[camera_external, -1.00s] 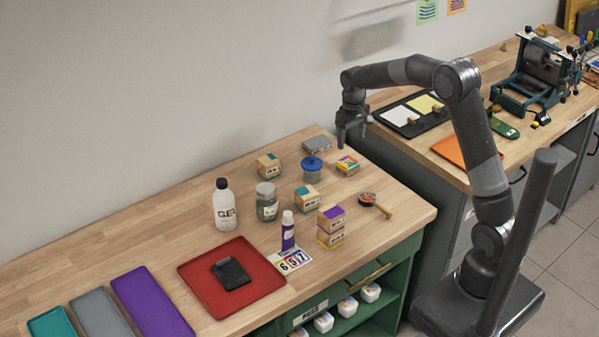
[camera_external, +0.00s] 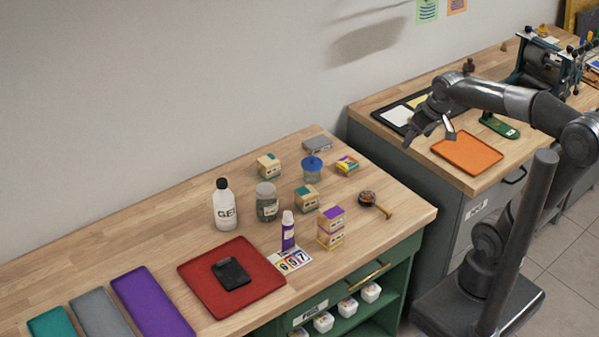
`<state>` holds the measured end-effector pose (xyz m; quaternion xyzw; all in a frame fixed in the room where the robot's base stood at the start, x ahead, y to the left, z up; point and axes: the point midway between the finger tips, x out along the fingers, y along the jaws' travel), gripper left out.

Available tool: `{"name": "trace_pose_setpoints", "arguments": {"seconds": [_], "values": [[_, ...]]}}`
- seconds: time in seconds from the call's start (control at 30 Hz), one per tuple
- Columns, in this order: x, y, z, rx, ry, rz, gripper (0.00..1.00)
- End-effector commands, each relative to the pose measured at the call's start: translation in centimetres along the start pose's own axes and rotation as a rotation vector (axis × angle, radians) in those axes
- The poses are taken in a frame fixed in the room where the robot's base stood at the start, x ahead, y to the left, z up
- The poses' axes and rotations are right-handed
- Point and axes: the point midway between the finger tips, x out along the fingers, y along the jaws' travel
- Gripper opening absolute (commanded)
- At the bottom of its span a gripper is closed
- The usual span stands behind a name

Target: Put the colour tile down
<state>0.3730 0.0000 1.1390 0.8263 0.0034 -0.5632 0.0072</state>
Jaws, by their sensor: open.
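A small wooden block with a multicoloured striped top (camera_external: 347,164), which looks like the colour tile, rests on the near bench at its back right, right of the blue-lidded jar (camera_external: 312,169). A flat card with coloured squares and digits (camera_external: 291,262) lies near the bench's front; I cannot tell for certain which is the tile. My gripper (camera_external: 428,142) is open, fingers pointing down, with nothing visible between them. It appears in front of the right-hand bench's left part, between the black tray and the orange tray, well right of the striped block.
The right bench holds a black tray (camera_external: 382,118), an orange tray (camera_external: 469,153) and a roller press (camera_external: 545,68). A gap separates the benches.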

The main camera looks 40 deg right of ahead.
Motion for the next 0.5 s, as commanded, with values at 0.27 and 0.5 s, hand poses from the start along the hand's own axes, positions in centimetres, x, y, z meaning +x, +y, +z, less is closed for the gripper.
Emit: {"name": "trace_pose_setpoints", "arguments": {"seconds": [0.27,0.5], "values": [[-1.4,-0.1,6.7,0.012,0.095,-0.001,0.74],[-1.4,-0.2,8.4,0.016,0.117,-0.002,0.78]]}}
